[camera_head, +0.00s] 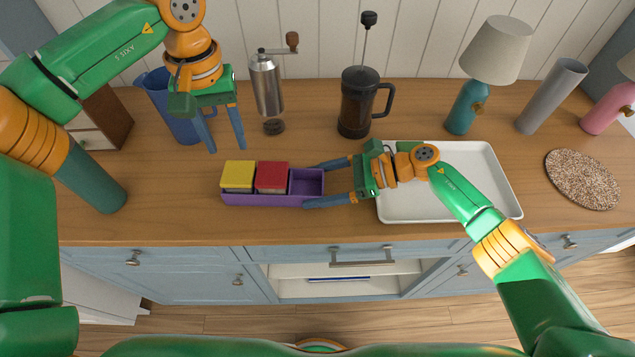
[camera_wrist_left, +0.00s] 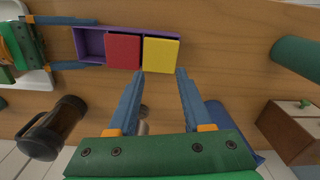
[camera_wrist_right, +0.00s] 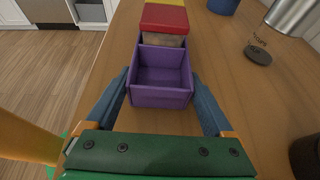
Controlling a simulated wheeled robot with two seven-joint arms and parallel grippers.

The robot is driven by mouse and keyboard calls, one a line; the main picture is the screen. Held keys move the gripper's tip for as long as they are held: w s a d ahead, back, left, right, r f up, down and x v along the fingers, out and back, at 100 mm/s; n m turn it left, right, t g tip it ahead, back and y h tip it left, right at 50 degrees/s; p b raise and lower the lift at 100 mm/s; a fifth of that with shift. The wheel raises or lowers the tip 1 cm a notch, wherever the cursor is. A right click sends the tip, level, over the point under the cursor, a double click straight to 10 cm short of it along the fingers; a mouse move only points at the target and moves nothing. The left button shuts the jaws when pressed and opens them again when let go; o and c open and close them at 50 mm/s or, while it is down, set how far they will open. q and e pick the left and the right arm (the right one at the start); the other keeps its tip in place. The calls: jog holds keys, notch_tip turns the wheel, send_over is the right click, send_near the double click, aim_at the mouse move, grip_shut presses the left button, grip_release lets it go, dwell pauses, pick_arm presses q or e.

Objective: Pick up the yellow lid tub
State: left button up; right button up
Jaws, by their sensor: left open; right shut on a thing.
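The yellow lid tub (camera_head: 238,174) sits in the left compartment of a purple tray (camera_head: 262,200). It also shows in the left wrist view (camera_wrist_left: 160,55). A red lid tub (camera_head: 272,176) stands beside it in the middle compartment; the right compartment is empty. My left gripper (camera_head: 228,148) is open and empty, above and behind the yellow lid tub. In the left wrist view its fingertips (camera_wrist_left: 162,72) point towards the yellow lid. My right gripper (camera_head: 308,185) is shut on the purple tray's right end, with one finger on each long side, as the right wrist view shows.
A white tray (camera_head: 400,207) lies under my right arm. A blue jug (camera_head: 180,118), a coffee grinder (camera_head: 268,90) and a French press (camera_head: 358,105) stand behind. The counter's front edge is just before the purple tray. Bare wood lies left of it.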

aim_at(242, 172)
dwell(0.3)
pick_arm(q)
jog(key=o, duration=0.8)
jog(key=f+n, duration=0.3)
jog(key=n, duration=0.2)
jog(key=f+n, duration=0.3)
jog(key=n, duration=0.2)
jog(key=d+f+n, duration=0.1)
jog(key=f+n, duration=0.2)
jog(key=n, duration=0.2)
jog(key=shift+n, duration=0.3)
